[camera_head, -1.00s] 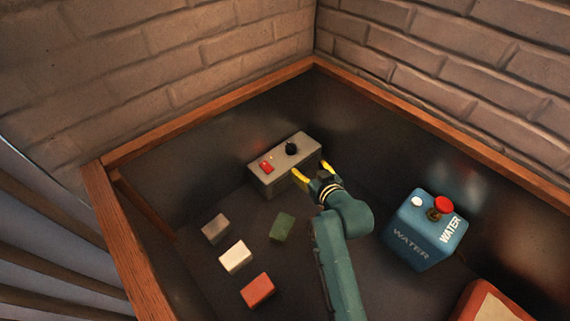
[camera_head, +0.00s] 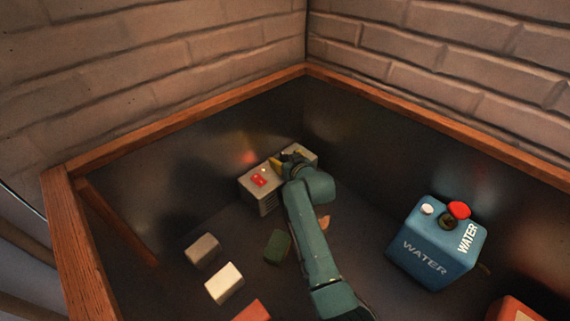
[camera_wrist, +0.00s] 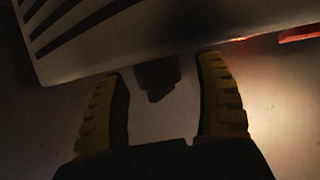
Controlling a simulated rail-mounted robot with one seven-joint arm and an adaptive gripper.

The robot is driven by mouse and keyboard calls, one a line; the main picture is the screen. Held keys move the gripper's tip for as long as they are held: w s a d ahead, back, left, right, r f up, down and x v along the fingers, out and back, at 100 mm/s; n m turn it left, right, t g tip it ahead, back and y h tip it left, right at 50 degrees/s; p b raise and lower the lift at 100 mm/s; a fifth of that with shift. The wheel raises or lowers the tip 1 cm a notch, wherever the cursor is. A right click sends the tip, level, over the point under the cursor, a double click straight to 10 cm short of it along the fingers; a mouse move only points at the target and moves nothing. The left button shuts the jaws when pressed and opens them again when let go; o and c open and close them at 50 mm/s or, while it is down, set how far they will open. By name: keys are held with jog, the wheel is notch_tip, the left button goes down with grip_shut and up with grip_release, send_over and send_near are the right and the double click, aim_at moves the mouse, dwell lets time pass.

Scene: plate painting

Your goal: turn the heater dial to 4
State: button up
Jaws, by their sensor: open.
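The heater is a grey box (camera_head: 259,198) with side vents, a red switch (camera_head: 259,181) and a small lit lamp (camera_head: 264,170) on top. My gripper (camera_head: 287,162) is over the right part of the heater's top, and the arm hides the dial in the head view. In the wrist view the dark dial (camera_wrist: 157,76) sits between my two open yellow-black fingers, with space showing on both sides of it. The dial's setting cannot be read. The heater's vented side (camera_wrist: 70,22) also shows there.
A blue water can (camera_head: 432,250) with a red cap stands at the right. Grey (camera_head: 202,249), white (camera_head: 224,284), red (camera_head: 252,312) and green (camera_head: 277,247) blocks lie in front of the heater. A wooden frame (camera_head: 180,120) and brick walls close off the back.

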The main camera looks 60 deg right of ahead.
jog(key=shift+w+d, duration=0.1)
jog(key=shift+w, duration=0.05)
jog(key=shift+f, duration=0.1)
jog(key=c, duration=1.2)
jog(key=shift+f+m+g+h, duration=0.15)
jog(key=shift+m+g+h, duration=0.35)
jog(key=shift+m, duration=0.1)
jog(key=m+g+h+b, duration=0.1)
jog(key=b, duration=0.1)
jog(key=shift+f+b, duration=0.35)
jog(key=shift+f, duration=0.05)
jog(key=shift+m+g+b, duration=0.5)
jog(key=shift+b, duration=0.2)
jog(key=shift+r+m+g+h+b, duration=0.4)
jog(key=shift+m+g+h, duration=0.3)
jog(key=shift+m+g, duration=0.1)
